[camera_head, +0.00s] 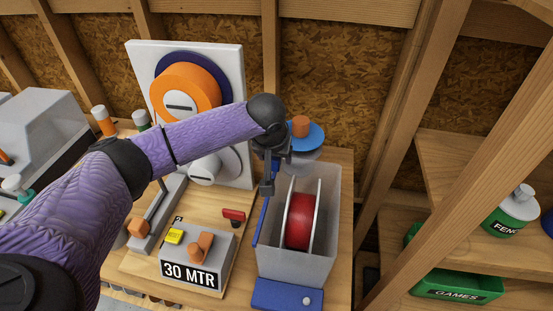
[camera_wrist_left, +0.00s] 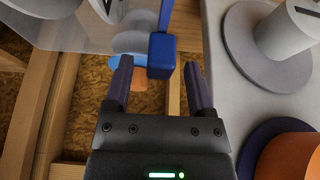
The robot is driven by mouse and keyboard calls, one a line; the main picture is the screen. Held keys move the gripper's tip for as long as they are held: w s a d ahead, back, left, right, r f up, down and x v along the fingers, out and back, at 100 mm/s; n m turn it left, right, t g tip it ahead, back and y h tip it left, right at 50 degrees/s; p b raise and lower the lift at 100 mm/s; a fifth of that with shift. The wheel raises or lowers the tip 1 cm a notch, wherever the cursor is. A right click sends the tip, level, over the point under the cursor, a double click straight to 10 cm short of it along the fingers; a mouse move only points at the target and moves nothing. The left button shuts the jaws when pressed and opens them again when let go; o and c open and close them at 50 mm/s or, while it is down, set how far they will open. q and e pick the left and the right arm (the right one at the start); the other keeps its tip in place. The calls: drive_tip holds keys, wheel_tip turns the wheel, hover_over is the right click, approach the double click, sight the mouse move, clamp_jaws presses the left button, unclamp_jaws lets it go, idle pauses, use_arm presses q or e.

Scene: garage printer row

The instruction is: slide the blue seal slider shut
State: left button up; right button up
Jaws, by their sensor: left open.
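The clear box (camera_head: 328,220) holds a red spool with pale flanges (camera_head: 299,218). A blue rail (camera_head: 262,222) runs along its left edge; it also shows in the wrist view (camera_wrist_left: 166,14). The blue slider block (camera_wrist_left: 161,56) sits at the rail's end in the wrist view. In the head view my gripper seems to hide it. My left gripper (camera_head: 267,186) is over the far end of the rail, pointing down. In the wrist view its fingers (camera_wrist_left: 158,82) are open, one on each side of the block's near end, with gaps visible. My right gripper is not in view.
A white panel with an orange spool (camera_head: 185,90) stands behind on the left. A blue disc with an orange knob (camera_head: 300,126) is just behind the box. A grey "30 MTR" unit (camera_head: 197,250) sits left of the box. A wooden post (camera_head: 425,120) rises at right.

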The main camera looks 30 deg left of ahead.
use_arm(q)
drive_tip(key=shift+w+f, duration=0.2)
drive_tip(key=shift+f, duration=0.4)
drive_tip(key=shift+a, duration=0.1)
clamp_jaws()
idle(0.9)
